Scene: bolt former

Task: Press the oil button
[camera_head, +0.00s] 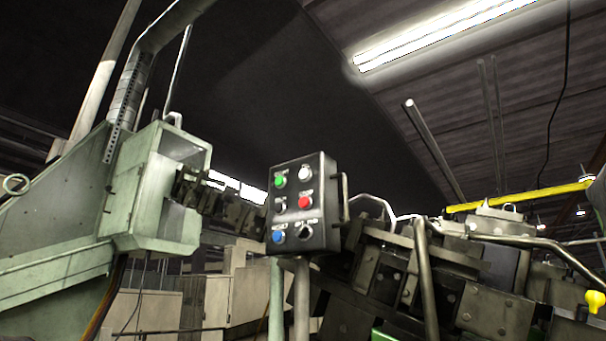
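A dark control box (302,204) stands upright on two posts near the middle of the head view. Its face carries a green button (280,182) at upper left, a pale grey button (306,173) at upper right, a small selector-like control (281,205) at middle left, a red button (305,202) at middle right, a blue button (279,237) at lower left and a dark control (305,232) at lower right. The labels are too small to read surely, so I cannot tell which one is the oil button. Neither gripper shows.
A pale green machine housing (160,195) stands left of the box. Dark machinery (440,280) with bent pipes fills the right side, close to the box. A metal handle (345,197) sits at the box's right edge. The space in front of the buttons looks clear.

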